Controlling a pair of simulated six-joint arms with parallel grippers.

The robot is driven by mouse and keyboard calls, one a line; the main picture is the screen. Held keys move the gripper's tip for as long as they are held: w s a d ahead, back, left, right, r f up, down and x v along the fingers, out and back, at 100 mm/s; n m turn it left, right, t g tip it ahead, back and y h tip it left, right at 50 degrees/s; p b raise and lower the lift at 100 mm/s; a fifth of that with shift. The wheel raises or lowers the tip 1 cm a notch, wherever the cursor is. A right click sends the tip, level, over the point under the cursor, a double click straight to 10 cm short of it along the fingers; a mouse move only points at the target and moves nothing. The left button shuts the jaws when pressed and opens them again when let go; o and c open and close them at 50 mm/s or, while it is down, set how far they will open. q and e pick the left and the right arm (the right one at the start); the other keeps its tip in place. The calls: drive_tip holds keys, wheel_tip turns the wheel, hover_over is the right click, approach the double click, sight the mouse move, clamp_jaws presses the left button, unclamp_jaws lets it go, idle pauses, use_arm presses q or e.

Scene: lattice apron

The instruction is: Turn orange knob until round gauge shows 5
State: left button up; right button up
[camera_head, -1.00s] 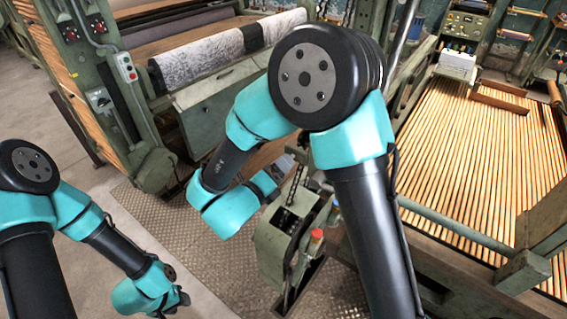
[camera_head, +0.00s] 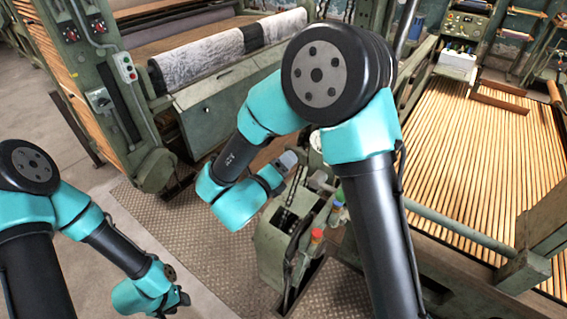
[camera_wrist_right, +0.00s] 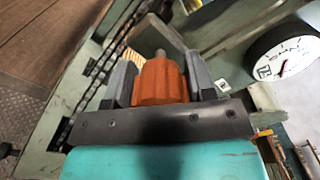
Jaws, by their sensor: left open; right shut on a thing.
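The orange knob (camera_wrist_right: 160,82) is ribbed and sits between the two grey fingers of my right gripper (camera_wrist_right: 161,76) in the right wrist view, which are shut on it. The round gauge (camera_wrist_right: 285,55) has a white face and dark rim, at the right of that view; its reading is too small and tilted to tell. In the head view my right gripper (camera_head: 287,161) is partly hidden by its own arm, and the orange knob cannot be made out there. My left gripper (camera_head: 178,301) is open at the lower left, apart from the machine.
A green machine (camera_head: 270,245) with a red-topped post (camera_head: 316,236) and small blue and green caps stands below my right arm. A bed of wooden slats (camera_head: 470,150) lies at right. A patterned roll (camera_head: 205,65) lies behind. The plated floor (camera_head: 190,240) is clear.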

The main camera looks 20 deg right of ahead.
drive_tip(key=shift+c, duration=0.5)
drive_tip(key=shift+n, duration=0.4)
drive_tip(key=n, duration=0.4)
drive_tip(key=shift+f, duration=0.1)
drive_tip(key=n, duration=0.6)
drive_tip(key=shift+n, duration=0.3)
drive_tip(key=n, duration=0.5)
drive_tip(key=shift+f, duration=0.1)
drive_tip(key=n, duration=0.6)
drive_tip(key=shift+s, duration=0.1)
